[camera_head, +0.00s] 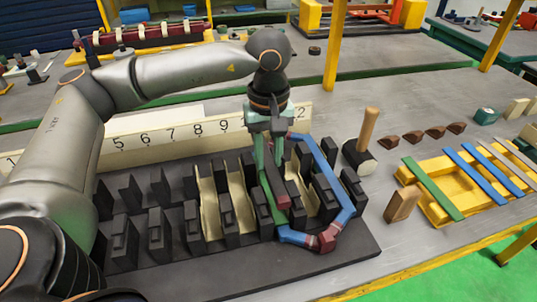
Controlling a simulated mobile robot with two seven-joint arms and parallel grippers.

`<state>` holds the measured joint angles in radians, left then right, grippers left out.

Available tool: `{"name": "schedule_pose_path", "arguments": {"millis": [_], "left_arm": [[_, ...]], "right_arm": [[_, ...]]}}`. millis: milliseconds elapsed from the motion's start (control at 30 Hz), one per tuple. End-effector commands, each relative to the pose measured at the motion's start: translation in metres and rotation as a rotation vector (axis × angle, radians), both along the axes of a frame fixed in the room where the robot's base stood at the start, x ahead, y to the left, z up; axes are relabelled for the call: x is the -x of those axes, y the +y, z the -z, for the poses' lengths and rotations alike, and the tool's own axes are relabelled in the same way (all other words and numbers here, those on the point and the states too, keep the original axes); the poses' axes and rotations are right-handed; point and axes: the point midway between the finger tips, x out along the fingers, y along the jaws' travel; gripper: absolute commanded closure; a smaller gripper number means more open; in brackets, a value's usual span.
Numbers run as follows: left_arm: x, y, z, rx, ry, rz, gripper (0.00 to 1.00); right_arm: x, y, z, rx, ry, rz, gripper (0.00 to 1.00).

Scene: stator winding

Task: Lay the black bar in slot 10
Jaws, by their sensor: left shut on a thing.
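My left gripper (275,158) comes down from above over the right part of the dark slotted stator block (170,273). Its teal fingers are shut on a narrow dark bar with a reddish near end (283,201), which I take as the black bar. The bar is at the height of the teeth, beside a green strip (266,214); how deep it sits is hidden. A blue coil with dark red bands (345,216) loops around the teeth to the right. My right gripper is not in view.
Cream liners (209,209) stand in some slots. Right of the block are a mallet (367,128), several brown wedges (412,136), a wooden block (402,204) and a yellow rack (435,211) with green and blue strips.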

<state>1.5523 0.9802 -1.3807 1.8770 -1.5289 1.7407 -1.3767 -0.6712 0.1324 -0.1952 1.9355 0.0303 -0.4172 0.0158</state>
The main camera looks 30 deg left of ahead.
Motion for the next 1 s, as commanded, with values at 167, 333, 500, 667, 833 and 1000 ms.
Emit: {"name": "schedule_pose_path", "arguments": {"millis": [167, 333, 500, 667, 833, 1000], "left_arm": [[0.000, 0.000, 0.001, 0.001, -0.001, 0.000, 1.00], [0.000, 0.000, 0.004, 0.001, -0.001, 0.000, 1.00], [0.000, 0.000, 0.009, 0.000, 0.000, 0.000, 1.00], [0.000, 0.000, 0.014, 0.000, 0.000, 0.001, 1.00], [0.000, -0.001, 0.019, 0.000, 0.000, 0.001, 1.00], [0.000, -0.001, 0.024, 0.001, -0.001, 0.001, 1.00]], "right_arm": [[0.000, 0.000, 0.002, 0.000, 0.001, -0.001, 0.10], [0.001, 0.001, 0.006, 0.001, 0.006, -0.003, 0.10], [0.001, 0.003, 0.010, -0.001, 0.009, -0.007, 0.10], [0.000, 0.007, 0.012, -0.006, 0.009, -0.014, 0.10], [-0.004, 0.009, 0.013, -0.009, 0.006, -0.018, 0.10], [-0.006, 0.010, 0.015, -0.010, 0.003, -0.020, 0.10]]}}
